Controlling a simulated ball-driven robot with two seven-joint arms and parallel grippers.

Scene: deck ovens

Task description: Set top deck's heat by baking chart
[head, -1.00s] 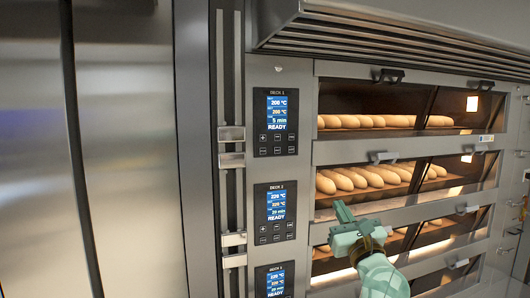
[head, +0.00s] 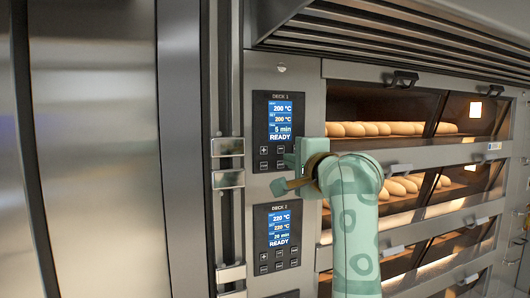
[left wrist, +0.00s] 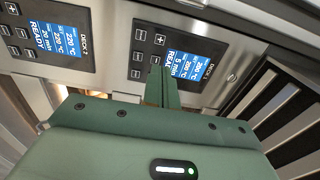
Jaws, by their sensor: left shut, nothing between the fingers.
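The deck 1 control panel (head: 279,118) is the upper black panel. Its blue screen (head: 281,118) reads 200 °C on two lines, 5 min and READY. Buttons, one marked plus (head: 264,150), lie below the screen. My left gripper (head: 290,161) is beside the panel's lower right, its arm reaching up from below. In the left wrist view its fingers (left wrist: 163,87) are shut and empty, pointing at the button area of the deck 1 panel (left wrist: 187,52) and hiding part of it. I cannot tell whether they touch. No baking chart shows. My right gripper is out of view.
The deck 2 panel (head: 277,239) below reads 220 °C twice, 20 min and READY. Glass oven doors with handles (head: 404,79) and loaves (head: 375,129) are to the right. A slatted hood (head: 400,42) overhangs above. A steel door (head: 95,150) stands left.

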